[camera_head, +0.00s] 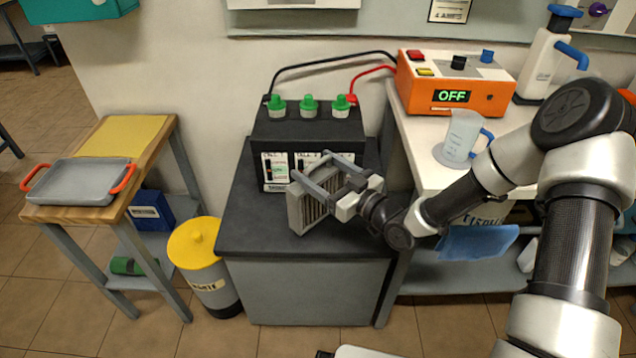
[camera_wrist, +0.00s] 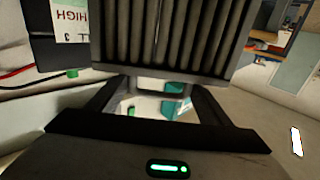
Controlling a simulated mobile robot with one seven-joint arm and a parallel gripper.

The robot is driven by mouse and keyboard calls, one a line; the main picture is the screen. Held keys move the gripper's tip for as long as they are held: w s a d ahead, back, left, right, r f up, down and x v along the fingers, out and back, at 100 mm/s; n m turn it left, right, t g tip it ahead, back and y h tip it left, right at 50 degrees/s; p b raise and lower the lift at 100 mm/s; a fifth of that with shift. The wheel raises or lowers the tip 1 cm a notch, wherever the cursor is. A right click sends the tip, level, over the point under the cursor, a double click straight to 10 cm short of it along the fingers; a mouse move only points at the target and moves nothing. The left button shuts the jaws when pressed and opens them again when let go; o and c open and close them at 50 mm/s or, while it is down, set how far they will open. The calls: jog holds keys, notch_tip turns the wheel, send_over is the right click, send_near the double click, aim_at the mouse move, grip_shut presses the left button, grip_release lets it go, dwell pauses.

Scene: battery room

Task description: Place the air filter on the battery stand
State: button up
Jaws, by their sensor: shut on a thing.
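The air filter (camera_head: 312,212) is a grey box with dark pleats. My gripper (camera_head: 311,166) is shut on it, with its two fingers along the filter's sides. In the wrist view, the pleated filter (camera_wrist: 165,40) fills the upper middle, between the fingers of my gripper (camera_wrist: 150,92). The battery stand (camera_head: 246,233) is a grey cabinet with a black top. The filter is over the front part of this top, in front of the battery. I cannot tell whether its lower edge touches the top. The filter hides part of the stand.
The black battery (camera_head: 307,130) with green caps stands at the stand's back, cabled to an orange charger (camera_head: 455,85) on the right bench. A clear jug (camera_head: 461,135) is near that bench's edge. A yellow-lidded bin (camera_head: 196,243) is left. The stand's front left top is clear.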

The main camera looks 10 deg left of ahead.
aim_at(324, 182)
notch_tip(324, 182, down, 3)
jog(key=shift+f+b, duration=0.2)
jog(key=shift+b, duration=0.2)
jog(key=o, duration=1.7)
jog(key=shift+r, duration=0.1)
jog(key=p+v, duration=0.1)
jog(key=v, duration=1.1)
jog(key=shift+p, duration=0.3)
